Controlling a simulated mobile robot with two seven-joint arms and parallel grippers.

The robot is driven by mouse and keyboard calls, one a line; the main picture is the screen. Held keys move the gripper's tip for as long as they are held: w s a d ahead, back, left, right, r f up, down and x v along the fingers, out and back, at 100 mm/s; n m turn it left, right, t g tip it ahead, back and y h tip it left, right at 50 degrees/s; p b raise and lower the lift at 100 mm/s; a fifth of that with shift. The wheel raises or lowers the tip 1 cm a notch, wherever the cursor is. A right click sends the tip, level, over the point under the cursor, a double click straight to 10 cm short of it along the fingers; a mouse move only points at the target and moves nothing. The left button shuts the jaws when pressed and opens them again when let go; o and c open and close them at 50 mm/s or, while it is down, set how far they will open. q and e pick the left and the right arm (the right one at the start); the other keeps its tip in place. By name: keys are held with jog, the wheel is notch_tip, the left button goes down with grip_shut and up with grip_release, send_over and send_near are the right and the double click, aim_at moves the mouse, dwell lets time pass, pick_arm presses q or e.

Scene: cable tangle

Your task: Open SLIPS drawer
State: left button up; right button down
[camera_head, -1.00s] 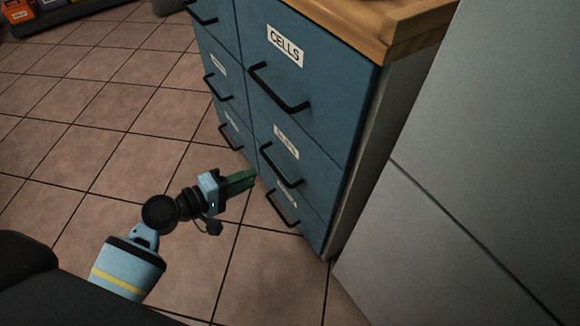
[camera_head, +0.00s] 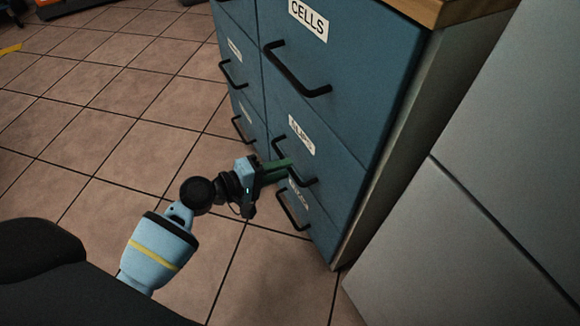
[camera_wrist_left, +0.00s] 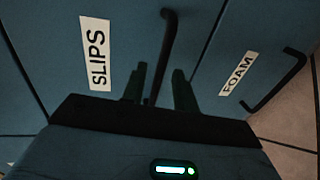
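The SLIPS drawer (camera_head: 338,165) is a blue drawer front, closed, in the right column of the cabinet. Its white SLIPS label (camera_wrist_left: 95,54) reads clearly in the left wrist view and is blurred in the head view (camera_head: 301,135). Its black bar handle (camera_wrist_left: 169,45) runs down towards my left gripper (camera_head: 283,170). The green fingers are apart, one on each side of the handle in the left wrist view (camera_wrist_left: 159,88). I cannot tell whether they touch it. My right gripper is not in view.
The CELLS drawer (camera_head: 365,70) is above, with its handle (camera_head: 297,75) sticking out. The FOAM drawer's label (camera_wrist_left: 237,73) and handle (camera_wrist_left: 278,83) are below. More drawers stand to the left. A grey panel (camera_head: 480,150) is on the right. Tiled floor (camera_head: 110,130) lies open to the left.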

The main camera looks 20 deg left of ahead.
pick_arm(q)
jog(key=shift+b+x, duration=0.3)
jog(key=shift+x, duration=1.1)
grip_shut()
